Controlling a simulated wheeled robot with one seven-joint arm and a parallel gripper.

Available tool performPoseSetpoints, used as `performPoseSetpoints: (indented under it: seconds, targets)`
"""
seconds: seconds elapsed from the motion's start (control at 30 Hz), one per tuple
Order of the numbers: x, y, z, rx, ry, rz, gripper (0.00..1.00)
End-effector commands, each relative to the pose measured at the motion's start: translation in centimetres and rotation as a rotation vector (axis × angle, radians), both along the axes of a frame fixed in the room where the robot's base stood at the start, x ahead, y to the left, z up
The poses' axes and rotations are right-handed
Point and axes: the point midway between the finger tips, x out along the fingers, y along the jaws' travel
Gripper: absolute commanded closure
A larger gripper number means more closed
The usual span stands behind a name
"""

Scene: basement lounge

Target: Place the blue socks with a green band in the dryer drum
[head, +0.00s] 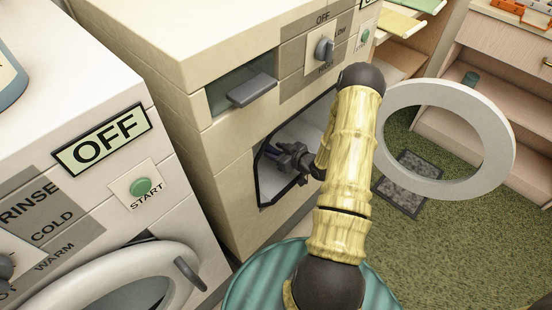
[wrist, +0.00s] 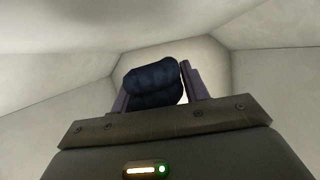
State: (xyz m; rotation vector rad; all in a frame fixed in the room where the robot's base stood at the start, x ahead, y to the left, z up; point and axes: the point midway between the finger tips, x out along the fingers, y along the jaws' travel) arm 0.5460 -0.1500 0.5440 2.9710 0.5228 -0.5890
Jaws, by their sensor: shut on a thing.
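The dark blue socks (wrist: 153,82) are a rolled bundle between my gripper's fingers (wrist: 156,92) in the wrist view. No green band shows on the side I see. My gripper (head: 274,154) is shut on the socks and reaches through the dryer's opening in the head view. The pale walls of the dryer drum (wrist: 270,75) surround the socks in the wrist view. The beige dryer (head: 226,148) stands in the middle of the head view. Its round white door (head: 490,130) is swung open to the right. My arm hides the right part of the opening.
A white washer (head: 90,90) with an OFF display stands left of the dryer, its round door at the bottom. A wooden cabinet (head: 490,45) and shelves are at the upper right. A grey mat (head: 405,190) lies on the green carpet (head: 450,240), which is mostly clear.

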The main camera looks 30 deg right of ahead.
Motion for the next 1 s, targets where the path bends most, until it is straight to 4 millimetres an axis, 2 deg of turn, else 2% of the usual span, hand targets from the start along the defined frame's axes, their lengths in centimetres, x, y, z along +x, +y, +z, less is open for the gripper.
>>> performPoseSetpoints:
  seconds: [0.17, 0.43, 0.87, 0.9, 1.0]
  targets:
    - [0.0, 0.0, -0.4, 0.001, 0.0, 0.0, 0.78]
    - [0.0, 0.0, -3.7, 0.0, 0.001, 0.001, 0.78]
    - [0.0, 0.0, -4.2, 0.0, 0.001, 0.001, 0.78]
    - [0.0, 0.0, -4.1, 0.0, 0.001, 0.0, 0.49]
    - [0.0, 0.0, -4.1, 0.0, 0.001, 0.0, 0.33]
